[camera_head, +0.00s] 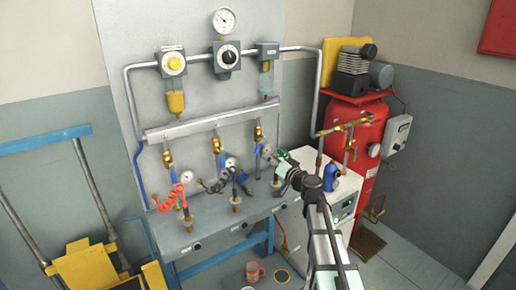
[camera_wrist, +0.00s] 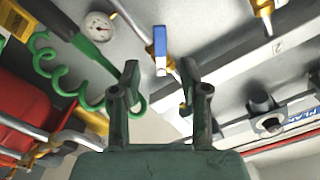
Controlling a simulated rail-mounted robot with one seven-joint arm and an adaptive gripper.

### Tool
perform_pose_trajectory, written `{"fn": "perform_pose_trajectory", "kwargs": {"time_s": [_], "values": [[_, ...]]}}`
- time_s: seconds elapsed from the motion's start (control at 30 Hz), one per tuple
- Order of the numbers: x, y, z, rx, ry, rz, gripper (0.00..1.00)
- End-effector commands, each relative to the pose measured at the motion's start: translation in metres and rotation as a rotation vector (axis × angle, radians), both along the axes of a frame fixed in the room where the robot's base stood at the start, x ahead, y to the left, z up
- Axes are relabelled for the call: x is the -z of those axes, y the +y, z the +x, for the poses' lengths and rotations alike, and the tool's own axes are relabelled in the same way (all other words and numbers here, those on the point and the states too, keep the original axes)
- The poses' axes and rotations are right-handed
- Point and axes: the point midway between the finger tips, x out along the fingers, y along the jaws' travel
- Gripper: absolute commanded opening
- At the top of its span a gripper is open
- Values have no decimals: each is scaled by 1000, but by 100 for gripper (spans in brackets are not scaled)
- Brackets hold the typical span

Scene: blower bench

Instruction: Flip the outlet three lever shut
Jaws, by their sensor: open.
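The third outlet's brass valve (camera_head: 258,132) is the rightmost of the row on the panel. Its blue lever (camera_head: 258,148) hangs downward below the brass in the head view. In the wrist view the blue lever (camera_wrist: 160,45) shows beyond my fingertips, in line with the gap between them. My gripper (camera_head: 281,161) is close to the right of this outlet in the head view. In the wrist view my gripper (camera_wrist: 159,75) is open with nothing between its fingers. I cannot tell whether a finger touches the lever. My right finger partly hides the brass behind it.
Two similar outlets stand left, with brass valves (camera_head: 216,145) and (camera_head: 167,158). A green coiled hose (camera_wrist: 62,82) and a round gauge (camera_wrist: 99,26) lie near my fingers. The manifold bar (camera_head: 200,126) runs above the outlets. A red tank (camera_head: 358,125) stands right.

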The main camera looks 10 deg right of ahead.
Motion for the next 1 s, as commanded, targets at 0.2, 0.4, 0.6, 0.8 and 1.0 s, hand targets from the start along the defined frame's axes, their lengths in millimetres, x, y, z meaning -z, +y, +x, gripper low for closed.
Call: {"fn": "perform_pose_trajectory", "kwargs": {"time_s": [0.2,0.4,0.6,0.8,1.0], "values": [[-1,21,43,-3,2,0,45],[-1,35,70,-1,1,-1,45],[0,43,82,-1,1,0,45],[1,44,85,1,1,0,45],[1,44,84,0,1,-1,31]]}}
